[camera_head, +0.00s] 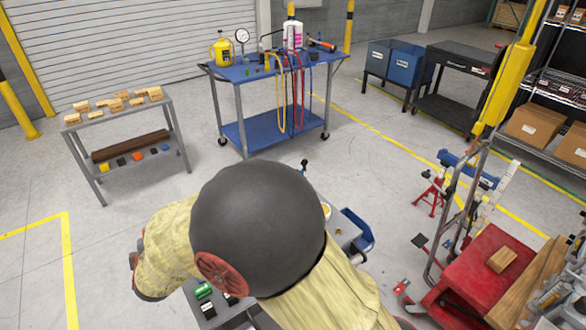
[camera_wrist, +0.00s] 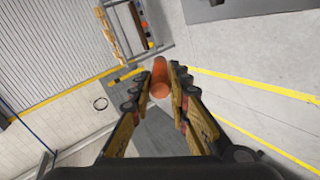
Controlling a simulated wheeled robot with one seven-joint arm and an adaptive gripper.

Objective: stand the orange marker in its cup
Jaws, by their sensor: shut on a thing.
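The orange marker (camera_wrist: 159,76) shows in the wrist view as a short orange cylinder between my fingertips. My gripper (camera_wrist: 160,84) is shut on it, with one finger on each side. One end of the marker faces the wrist camera; its far end is hard to see. In the head view my own arm hides the gripper and the marker. I cannot make out the marker's cup in either view. A small round pale rim (camera_head: 326,210) shows beside my arm in the head view, but I cannot tell what it is.
A blue tool cart (camera_head: 255,72) and a shelf with wooden blocks (camera_head: 118,112) stand farther back. A red machine (camera_head: 480,270) stands right.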

